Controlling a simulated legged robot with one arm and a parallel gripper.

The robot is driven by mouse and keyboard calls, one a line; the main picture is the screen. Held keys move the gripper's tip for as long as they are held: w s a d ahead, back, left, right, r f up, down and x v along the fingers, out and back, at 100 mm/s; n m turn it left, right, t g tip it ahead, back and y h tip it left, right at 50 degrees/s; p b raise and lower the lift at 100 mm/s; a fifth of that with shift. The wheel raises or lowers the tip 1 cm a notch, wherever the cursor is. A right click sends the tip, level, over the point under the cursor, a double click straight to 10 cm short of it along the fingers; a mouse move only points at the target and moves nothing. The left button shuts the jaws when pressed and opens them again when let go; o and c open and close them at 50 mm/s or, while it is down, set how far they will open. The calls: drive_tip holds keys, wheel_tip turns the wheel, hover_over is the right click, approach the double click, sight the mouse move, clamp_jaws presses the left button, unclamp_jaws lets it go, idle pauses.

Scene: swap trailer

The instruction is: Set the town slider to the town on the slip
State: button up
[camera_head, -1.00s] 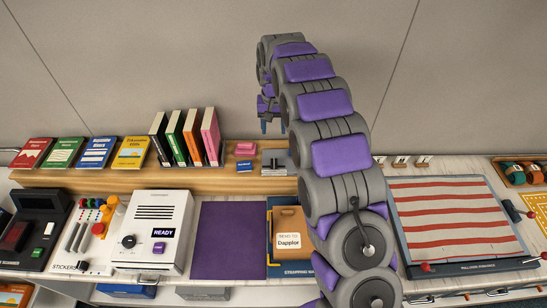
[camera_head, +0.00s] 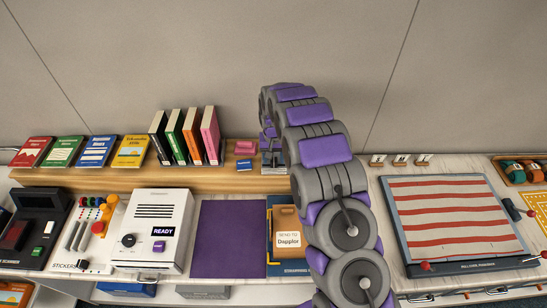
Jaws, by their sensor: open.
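The slip (camera_head: 289,240) is a white label reading "SEND TO Dapplor" on a brown parcel (camera_head: 286,216), partly hidden by my arm. A white panel marked "STICKERS" (camera_head: 98,251) at the left has several grey slider-like strips and coloured knobs. I cannot tell which control is the town slider; no town names are readable there. My gripper (camera_head: 271,150) is open, small in view, by the back shelf right of the pink block. It is in front of a grey metal fixture (camera_head: 273,160); I cannot tell whether they touch.
A white machine (camera_head: 157,208) with a "READY" display stands beside a purple mat (camera_head: 228,240). Several books stand or lie on the wooden shelf (camera_head: 110,180). Pink (camera_head: 244,148) and blue (camera_head: 244,165) blocks are near my gripper. A red-striped board (camera_head: 450,215) lies at right.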

drive_tip(key=shift+f, duration=0.1)
drive_tip(key=shift+c, duration=0.3)
clamp_jaws()
idle(0.4)
